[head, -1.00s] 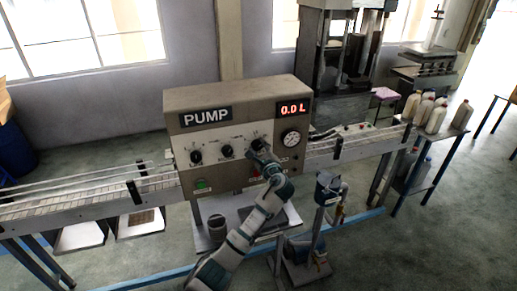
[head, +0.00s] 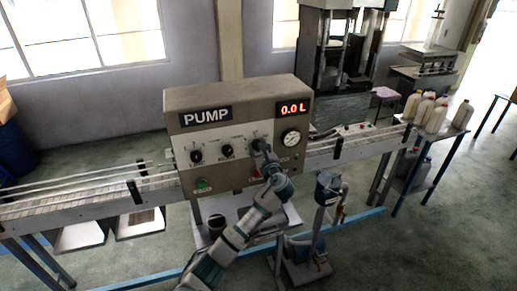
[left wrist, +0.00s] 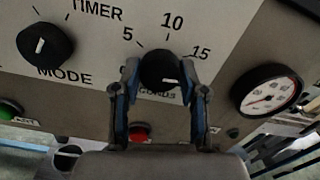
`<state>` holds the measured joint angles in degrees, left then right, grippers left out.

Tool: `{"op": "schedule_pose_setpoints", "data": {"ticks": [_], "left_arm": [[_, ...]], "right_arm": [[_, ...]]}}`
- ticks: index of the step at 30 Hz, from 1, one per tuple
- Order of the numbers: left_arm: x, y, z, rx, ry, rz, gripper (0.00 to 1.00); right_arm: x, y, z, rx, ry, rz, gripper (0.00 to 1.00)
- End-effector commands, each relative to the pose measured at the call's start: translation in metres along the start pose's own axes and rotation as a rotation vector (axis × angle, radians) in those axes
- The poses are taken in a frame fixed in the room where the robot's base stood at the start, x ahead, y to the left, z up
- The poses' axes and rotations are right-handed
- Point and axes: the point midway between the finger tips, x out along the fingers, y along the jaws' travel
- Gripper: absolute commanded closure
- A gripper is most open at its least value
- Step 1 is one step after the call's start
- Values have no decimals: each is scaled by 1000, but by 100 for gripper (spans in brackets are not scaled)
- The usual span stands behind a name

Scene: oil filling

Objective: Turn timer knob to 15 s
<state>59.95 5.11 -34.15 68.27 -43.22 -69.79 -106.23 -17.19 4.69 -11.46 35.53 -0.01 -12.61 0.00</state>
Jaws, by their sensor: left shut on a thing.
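The timer knob (left wrist: 158,72) is a round black knob on the pump panel (left wrist: 215,25). Its scale shows 5, 10 and 15 under the word TIMER. My left gripper (left wrist: 160,78) is shut on the knob, one finger on each side. A short white mark shows low on the knob's right part and lies nearly level; its exact setting is hard to tell. In the head view my left gripper (head: 262,149) is against the panel front and largely hides the knob.
The mode knob (left wrist: 45,45) is left of the timer knob, and a round gauge (left wrist: 266,89) is to the right. A red button (left wrist: 139,132) is below. The display (head: 292,109) reads 0.0 L. A conveyor (head: 90,200) runs past the pump box.

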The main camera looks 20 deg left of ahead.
Motion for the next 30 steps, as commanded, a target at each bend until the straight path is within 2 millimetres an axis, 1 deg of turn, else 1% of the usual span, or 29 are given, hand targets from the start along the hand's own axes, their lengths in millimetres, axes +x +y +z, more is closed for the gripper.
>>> {"op": "schedule_pose_setpoints", "data": {"ticks": [1,9,10,11,12,13,23,26,29,30], "left_arm": [[0,1,-7,6,12,3,92],[0,1,-8,6,14,4,92],[0,1,-8,6,14,4,55],[0,1,-8,6,14,4,48],[0,1,-8,6,13,4,38],[0,1,-8,5,12,4,32],[-4,1,-2,2,4,1,32],[-13,0,-3,1,4,-1,32],[-32,0,-4,1,6,-2,32],[-41,-1,-4,1,6,-4,32]], "right_arm": [[0,0,0,0,0,0,60],[0,0,0,0,0,0,60],[0,0,0,0,0,0,60],[0,0,0,0,0,0,60],[0,0,0,0,0,0,60],[0,0,0,0,0,0,60],[0,-2,0,1,3,-2,60],[0,-2,0,1,3,-1,60],[0,-2,0,1,2,-1,60],[0,-2,0,1,2,-1,60]]}}
